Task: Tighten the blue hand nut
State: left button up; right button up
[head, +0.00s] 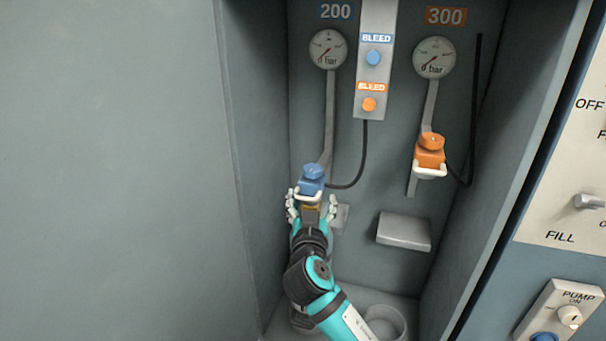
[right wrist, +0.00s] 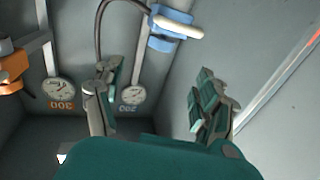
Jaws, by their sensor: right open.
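The blue hand nut (head: 313,170) sits on top of a blue connector block (head: 309,187) with a white handle, under the 200 bar gauge. My right gripper (head: 312,203) is open just below the block, with one finger on each side of the lower part. In the right wrist view my right gripper (right wrist: 156,95) shows its two fingers spread with nothing between them. The blue block (right wrist: 172,14) and its white handle (right wrist: 178,27) are beyond the fingertips there. I cannot tell whether the fingers touch the block. My left gripper is not in view.
An orange nut and block (head: 431,150) hang under the 300 gauge (head: 434,57) to the right. A panel with blue and orange BLEED buttons (head: 374,75) hangs between the gauges. A grey ledge (head: 404,231) juts out at right. The cabinet's left wall (head: 250,150) is close to my arm.

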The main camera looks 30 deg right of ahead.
aim_at(312, 174)
jog(key=b+x, duration=0.1)
jog(key=x, duration=1.2)
jog(key=shift+w, duration=0.3)
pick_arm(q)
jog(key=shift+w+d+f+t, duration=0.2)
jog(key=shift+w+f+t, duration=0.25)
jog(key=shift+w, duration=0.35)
pick_arm(e)
jog(key=shift+w+d+f, duration=0.1)
jog(key=shift+w+d, duration=0.35)
jog(key=shift+w, duration=0.1)
jog(key=shift+c, duration=0.4)
jog(key=c, duration=1.1)
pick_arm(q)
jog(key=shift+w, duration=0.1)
